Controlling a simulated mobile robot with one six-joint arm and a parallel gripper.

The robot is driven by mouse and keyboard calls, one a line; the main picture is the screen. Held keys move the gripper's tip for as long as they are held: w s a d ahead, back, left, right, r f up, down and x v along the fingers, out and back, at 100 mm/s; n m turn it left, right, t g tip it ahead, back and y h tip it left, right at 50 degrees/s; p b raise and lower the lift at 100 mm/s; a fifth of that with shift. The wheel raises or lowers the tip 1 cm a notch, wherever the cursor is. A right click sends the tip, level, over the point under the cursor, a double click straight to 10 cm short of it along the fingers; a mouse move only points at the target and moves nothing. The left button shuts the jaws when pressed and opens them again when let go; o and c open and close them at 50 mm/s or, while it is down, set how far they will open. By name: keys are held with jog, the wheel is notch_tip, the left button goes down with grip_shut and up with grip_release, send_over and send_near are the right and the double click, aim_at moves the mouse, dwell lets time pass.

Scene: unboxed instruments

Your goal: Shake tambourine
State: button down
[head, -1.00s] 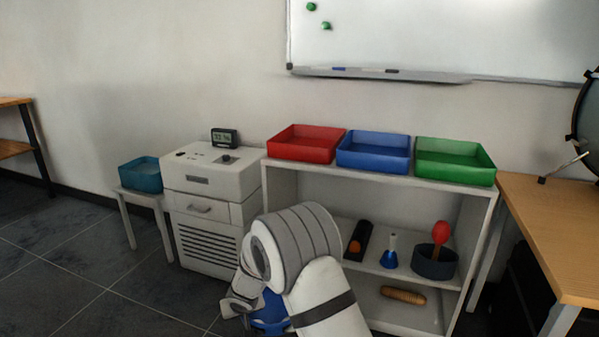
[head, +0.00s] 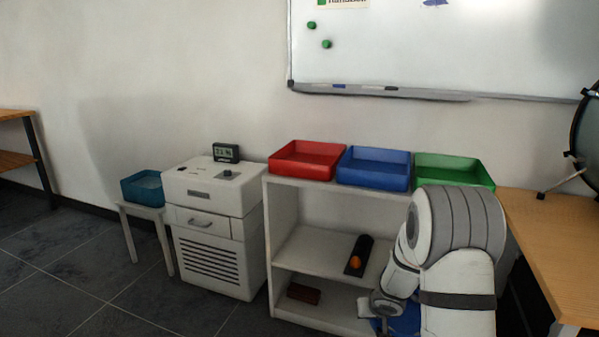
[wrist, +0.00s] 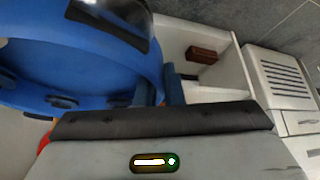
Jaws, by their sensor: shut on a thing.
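The blue tambourine (wrist: 110,62) fills the upper left of the wrist view, with dark jingle slots along its rim. My gripper (wrist: 168,85) is shut on the tambourine's rim; the exact contact is partly hidden. In the head view my arm's end hangs low in front of the right half of the white shelf. A patch of blue shows there at the lower edge, mostly behind my arm; I cannot tell whether it is the tambourine.
The white shelf (head: 300,243) carries red (head: 307,160), blue (head: 374,168) and green (head: 452,172) trays. A dark item with an orange ball (head: 355,262) lies on its middle shelf. A brown block (head: 303,293) lies below.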

aim_at(388, 321)
jog(key=d, duration=0.1)
jog(key=s+d, duration=0.1)
jog(key=d, duration=0.1)
jog(key=s+d, duration=0.1)
jog(key=d, duration=0.1)
jog(key=shift+d, duration=0.2)
jog(key=a, duration=0.1)
jog(key=w+a, duration=0.1)
jog(key=a, duration=0.2)
jog(key=shift+w+a, duration=0.35)
jog(key=d, duration=0.1)
jog(key=s+d, duration=0.1)
jog(key=d, duration=0.1)
jog(key=shift+s+d, duration=0.15)
jog(key=shift+d, duration=0.15)
jog(key=shift+s+d+r, duration=0.1)
jog(key=shift+s+d, duration=0.05)
jog(key=shift+d, duration=0.15)
jog(key=shift+w+a, duration=0.25)
jog(key=shift+a, duration=0.45)
jog(key=shift+w+a, duration=0.3)
jog(key=shift+a, duration=0.4)
jog(key=shift+w+a, duration=0.25)
jog(key=shift+a, duration=0.45)
jog(key=shift+s+d, duration=0.1)
jog(key=shift+d, duration=0.15)
